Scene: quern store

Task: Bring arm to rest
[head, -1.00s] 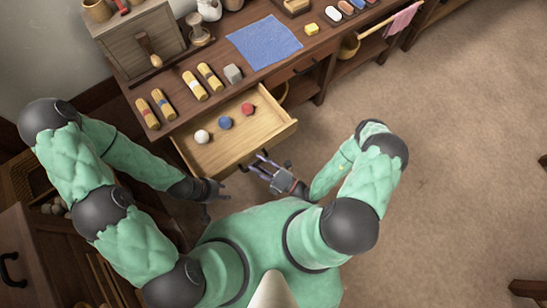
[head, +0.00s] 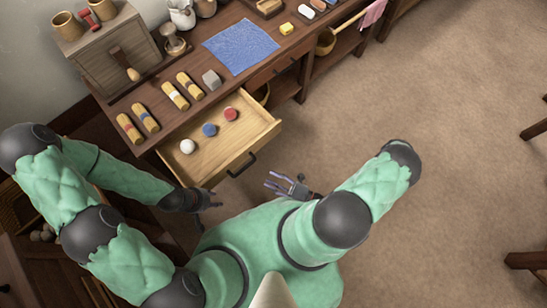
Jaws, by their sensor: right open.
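My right gripper (head: 279,182) is open and empty, in front of the open drawer (head: 238,148) and apart from its handle (head: 241,164). My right forearm is hidden below the upper arm and shoulder. My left gripper (head: 215,199) is left of it, in front of the drawer's left side; its fingers are too small and dark to tell their opening. In the drawer lie a white ball (head: 187,146), a blue ball (head: 209,130) and a red ball (head: 231,114), apart from each other.
A dark cabinet (head: 50,270) stands at lower left. The floor (head: 440,120) at right is mostly clear.

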